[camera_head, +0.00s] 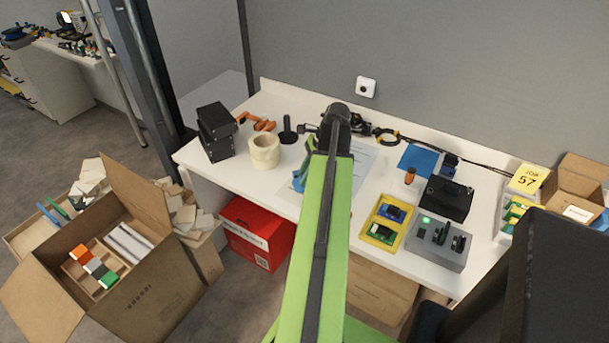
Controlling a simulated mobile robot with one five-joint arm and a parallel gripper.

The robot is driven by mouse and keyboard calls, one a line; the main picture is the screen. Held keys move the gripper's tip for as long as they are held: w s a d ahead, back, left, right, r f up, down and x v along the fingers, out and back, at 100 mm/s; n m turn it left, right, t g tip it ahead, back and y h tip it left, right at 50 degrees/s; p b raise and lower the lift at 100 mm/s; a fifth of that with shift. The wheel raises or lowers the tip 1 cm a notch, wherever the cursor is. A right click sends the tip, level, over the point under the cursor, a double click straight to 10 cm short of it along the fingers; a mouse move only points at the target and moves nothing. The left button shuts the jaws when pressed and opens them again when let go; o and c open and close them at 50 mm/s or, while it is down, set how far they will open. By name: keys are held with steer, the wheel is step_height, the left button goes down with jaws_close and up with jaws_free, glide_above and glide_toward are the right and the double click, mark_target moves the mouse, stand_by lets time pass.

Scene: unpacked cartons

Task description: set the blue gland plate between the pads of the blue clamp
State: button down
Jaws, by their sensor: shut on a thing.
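My green arm reaches up the middle of the head view to a dark joint above the white table. My gripper is hidden behind this arm, so neither its fingers nor anything held in them shows. A blue object (299,177) stands at the left edge of my arm, over the table, partly covered by the arm. It may be the blue clamp, but its pads cannot be made out. The blue gland plate cannot be picked out with certainty.
The white table (225,158) holds a tape roll (263,152), black boxes (215,131) at left, a flat blue sheet (418,160), a yellow tray (372,232) and a grey fixture with a green light (438,244). Open cartons (145,290) stand at lower left, a red box (255,234) below the table.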

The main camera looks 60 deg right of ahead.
steer(key=shift+f+b, duration=1)
steer(key=shift+f, duration=0.1)
steer(key=shift+f, duration=0.1)
steer(key=c, duration=1.1)
jaws_free()
step_height(320, 180, up, 9)
steer(key=p, duration=0.9)
steer(key=shift+w, duration=0.1)
